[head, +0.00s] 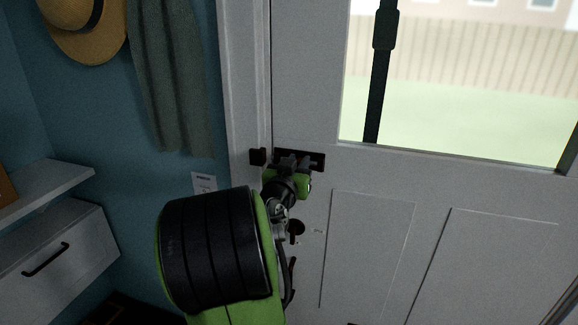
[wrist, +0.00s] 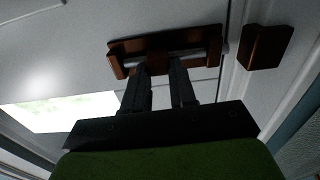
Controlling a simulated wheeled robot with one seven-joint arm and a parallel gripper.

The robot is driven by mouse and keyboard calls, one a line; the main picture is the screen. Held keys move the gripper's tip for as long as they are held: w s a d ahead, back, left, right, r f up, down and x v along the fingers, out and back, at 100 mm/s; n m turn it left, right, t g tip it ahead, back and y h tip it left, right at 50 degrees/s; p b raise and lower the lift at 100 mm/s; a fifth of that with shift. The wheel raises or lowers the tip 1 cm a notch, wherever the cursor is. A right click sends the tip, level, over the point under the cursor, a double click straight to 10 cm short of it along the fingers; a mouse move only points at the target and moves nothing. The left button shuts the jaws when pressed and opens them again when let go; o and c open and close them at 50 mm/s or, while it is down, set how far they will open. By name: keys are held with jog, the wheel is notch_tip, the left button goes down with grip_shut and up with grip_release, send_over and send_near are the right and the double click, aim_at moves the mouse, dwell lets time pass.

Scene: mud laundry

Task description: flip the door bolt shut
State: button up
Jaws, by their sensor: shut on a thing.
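The door bolt (head: 317,157) is a dark bronze plate mounted on the white door near its left edge. In the wrist view the bolt (wrist: 160,42) shows a silvery rod on both sides of my fingers. The keeper (head: 258,156) is a separate dark block on the door frame, also seen in the wrist view (wrist: 266,47). A gap shows between plate and keeper, and no rod is seen crossing it. My gripper (head: 296,163) is at the bolt, its two fingers (wrist: 158,68) shut on the bolt's handle. The handle itself is mostly hidden between the fingertips.
A dark round knob or lock (head: 296,227) sits on the door below the bolt, partly behind my arm. A glazed window (head: 460,100) fills the upper door. At left are a hanging green towel (head: 172,80), a straw hat (head: 85,32) and a drawer cabinet (head: 60,250).

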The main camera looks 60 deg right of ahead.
grip_shut()
jog(key=w, duration=0.1)
jog(key=w+b, duration=0.2)
jog(key=shift+w+a+f, duration=0.1)
jog(key=shift+w+a, duration=0.1)
jog(key=shift+a, duration=0.1)
jog(key=o, duration=0.9)
grip_release()
jog(key=shift+o, duration=0.2)
jog(key=s+a+b, duration=0.2)
jog(key=a+b, duration=0.5)
jog(key=a, duration=0.9)
jog(key=shift+s, duration=0.3)
